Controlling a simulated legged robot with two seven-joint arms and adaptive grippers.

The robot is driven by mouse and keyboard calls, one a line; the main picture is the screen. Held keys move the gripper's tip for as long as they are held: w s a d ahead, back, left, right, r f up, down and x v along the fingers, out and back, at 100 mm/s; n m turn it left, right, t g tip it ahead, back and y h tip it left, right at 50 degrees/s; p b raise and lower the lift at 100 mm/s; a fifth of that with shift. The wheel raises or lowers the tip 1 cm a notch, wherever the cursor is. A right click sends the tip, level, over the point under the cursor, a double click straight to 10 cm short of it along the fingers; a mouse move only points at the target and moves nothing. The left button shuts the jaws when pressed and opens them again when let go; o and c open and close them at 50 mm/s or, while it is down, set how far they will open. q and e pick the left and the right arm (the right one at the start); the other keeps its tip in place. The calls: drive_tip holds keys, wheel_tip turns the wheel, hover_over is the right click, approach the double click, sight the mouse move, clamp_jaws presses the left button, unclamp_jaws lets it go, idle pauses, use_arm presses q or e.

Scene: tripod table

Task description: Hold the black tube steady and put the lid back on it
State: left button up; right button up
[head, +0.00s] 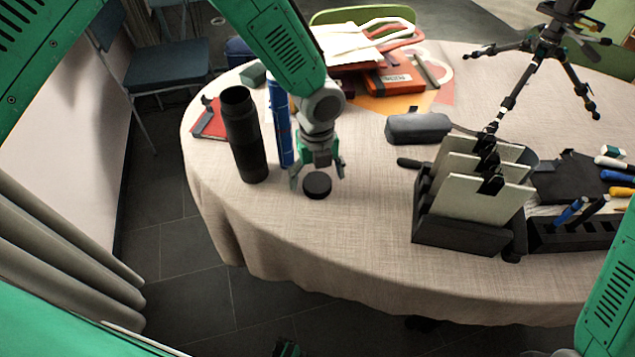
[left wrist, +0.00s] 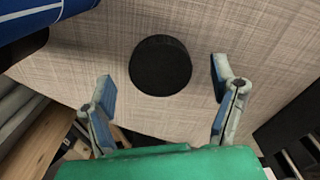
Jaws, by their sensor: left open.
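The black tube (head: 243,135) stands upright near the left edge of the table, its dark open top facing up. The round black lid (head: 317,186) lies flat on the tablecloth to the right of the tube's base. My left gripper (head: 317,173) is open just over the lid, with a finger on either side of it. In the left wrist view the lid (left wrist: 160,65) sits ahead of and between the two open fingers, apart from both.
A blue cylinder (head: 280,120) stands close behind the tube, near a red notebook (head: 209,122). A black rack with pale panels (head: 455,232) stands to the right, and a tripod (head: 548,50) behind it. The cloth between lid and rack is clear.

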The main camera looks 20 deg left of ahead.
sight(318, 182)
use_arm(q)
wheel_tip(318, 182, down, 2)
idle(0.4)
drive_tip(key=c, duration=1.1)
drive_tip(key=shift+r, duration=0.15)
wheel_tip(318, 182, up, 10)
drive_tip(key=shift+f+p, duration=0.1)
drive_tip(key=shift+p, duration=0.45)
drive_tip(key=shift+d, duration=0.15)
